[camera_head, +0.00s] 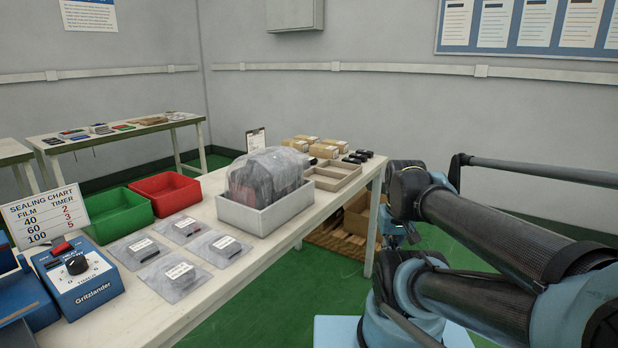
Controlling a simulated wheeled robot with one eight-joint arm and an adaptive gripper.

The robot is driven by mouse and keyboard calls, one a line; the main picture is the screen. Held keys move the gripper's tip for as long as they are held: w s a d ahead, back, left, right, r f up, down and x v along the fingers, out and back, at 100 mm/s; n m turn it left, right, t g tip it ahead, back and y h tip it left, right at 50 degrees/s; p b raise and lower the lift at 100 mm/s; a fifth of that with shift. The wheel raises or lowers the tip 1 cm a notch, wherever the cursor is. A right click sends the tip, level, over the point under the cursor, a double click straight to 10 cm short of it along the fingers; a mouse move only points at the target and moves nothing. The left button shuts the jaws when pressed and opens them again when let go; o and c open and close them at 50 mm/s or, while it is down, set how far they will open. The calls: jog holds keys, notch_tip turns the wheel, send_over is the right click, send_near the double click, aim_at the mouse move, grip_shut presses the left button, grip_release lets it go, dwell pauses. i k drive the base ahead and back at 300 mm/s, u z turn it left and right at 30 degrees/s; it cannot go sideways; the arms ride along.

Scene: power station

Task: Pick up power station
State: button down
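No thing in view is plainly marked as a power station. A bulky dark and red item (265,177) wrapped in cloudy clear plastic sits in an open light grey bin (268,215) on the long white table. Its shape is blurred by the film, so I cannot tell whether it is the power station. My arm fills the right side of the view, to the right of the table and apart from the bin. I cannot make out my gripper's fingers.
On the table (330,205) are flat bagged packets (168,276), a green bin (115,214), a red bin (165,192), a blue sealing machine (78,280), a divided tray (333,174) and small boxes (325,151). Green floor is clear in front.

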aim_at(256, 180)
jog(key=z, duration=0.1)
jog(key=k, duration=1.3)
jog(key=u, duration=0.35)
jog(key=i, duration=1)
jog(key=z, duration=0.05)
